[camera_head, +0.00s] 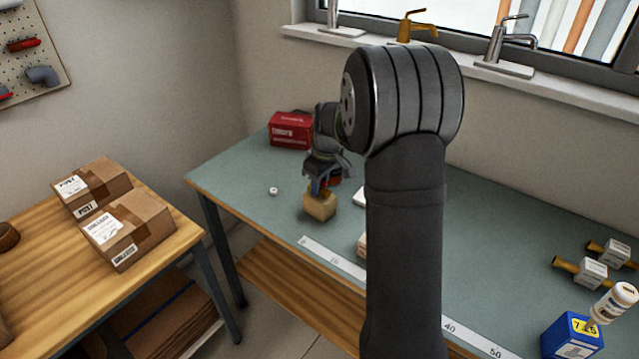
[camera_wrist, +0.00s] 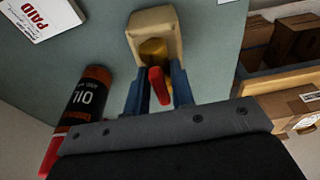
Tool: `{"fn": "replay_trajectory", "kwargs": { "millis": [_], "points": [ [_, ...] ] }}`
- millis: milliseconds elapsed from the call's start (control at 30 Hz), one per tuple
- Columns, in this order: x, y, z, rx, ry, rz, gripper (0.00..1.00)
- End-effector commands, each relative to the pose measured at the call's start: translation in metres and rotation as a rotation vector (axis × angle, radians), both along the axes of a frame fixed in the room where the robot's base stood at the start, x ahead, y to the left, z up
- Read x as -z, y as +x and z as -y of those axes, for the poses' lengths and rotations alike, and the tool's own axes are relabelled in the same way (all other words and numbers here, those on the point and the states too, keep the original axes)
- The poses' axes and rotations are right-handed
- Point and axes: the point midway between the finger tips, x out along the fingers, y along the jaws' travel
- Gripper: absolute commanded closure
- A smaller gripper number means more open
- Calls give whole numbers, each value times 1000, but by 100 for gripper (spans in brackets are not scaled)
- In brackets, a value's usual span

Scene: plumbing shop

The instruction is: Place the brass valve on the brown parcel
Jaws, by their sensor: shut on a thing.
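My gripper (camera_head: 318,187) is over the teal bench, low above a tan block (camera_head: 320,207). In the wrist view its blue fingers (camera_wrist: 157,82) are closed around a brass valve (camera_wrist: 153,50) with a red handle (camera_wrist: 159,86). The block also shows there (camera_wrist: 151,20), right at the valve's far end; I cannot tell whether the valve rests on it or is apart. Two brown parcels with white labels lie on the wooden table at the left, one nearer (camera_head: 150,235) and one farther (camera_head: 112,178).
An oil can (camera_wrist: 85,100) stands close beside my gripper. A PAID card (camera_wrist: 40,15) lies nearby. A red box (camera_head: 290,130) stands at the back, and a small white object (camera_head: 273,191) lies left of the block. A gap separates bench and wooden table.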

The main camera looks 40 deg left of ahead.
Motion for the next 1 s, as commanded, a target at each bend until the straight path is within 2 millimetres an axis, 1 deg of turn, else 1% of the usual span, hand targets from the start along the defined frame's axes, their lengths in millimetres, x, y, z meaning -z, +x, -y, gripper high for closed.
{"fn": "replay_trajectory", "kwargs": {
  "millis": [67,100,167,200,467,567,667,1000],
  "points": [
    [3,0,0,0,0,-1,100],
    [3,0,0,0,0,-1,72],
    [3,0,0,0,0,-1,60],
    [3,0,0,0,0,-1,56],
    [2,0,0,0,0,0,56],
    [-4,0,0,0,1,1,56],
    [-18,0,2,0,2,2,56],
    [-89,0,13,0,2,2,56]
  ]
}}
